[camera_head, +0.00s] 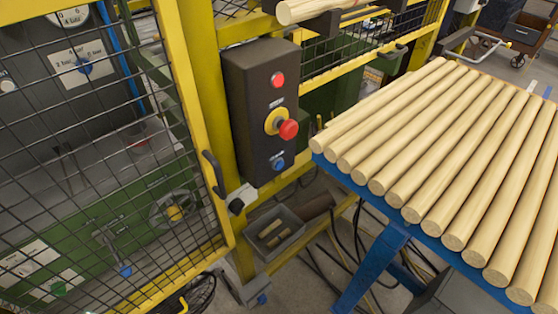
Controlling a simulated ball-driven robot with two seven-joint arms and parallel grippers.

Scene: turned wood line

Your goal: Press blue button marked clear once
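A dark control box (246,133) is mounted on a yellow post in the middle of the head view. The blue button (278,164) is at the bottom of its face, with a small label just above it that is too small to read. Above it are a large red mushroom button (288,129) on a yellow collar and a small red button (278,79) near the top. Nothing touches or covers the blue button. Neither of my grippers shows in this view.
A blue-framed table (360,191) bearing several round wooden rods (440,140) stands close right of the box. A yellow mesh gate (192,120) with a black handle (213,172) fills the left. A grey bin (271,237) with wood pieces sits below the box; cables lie on the floor.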

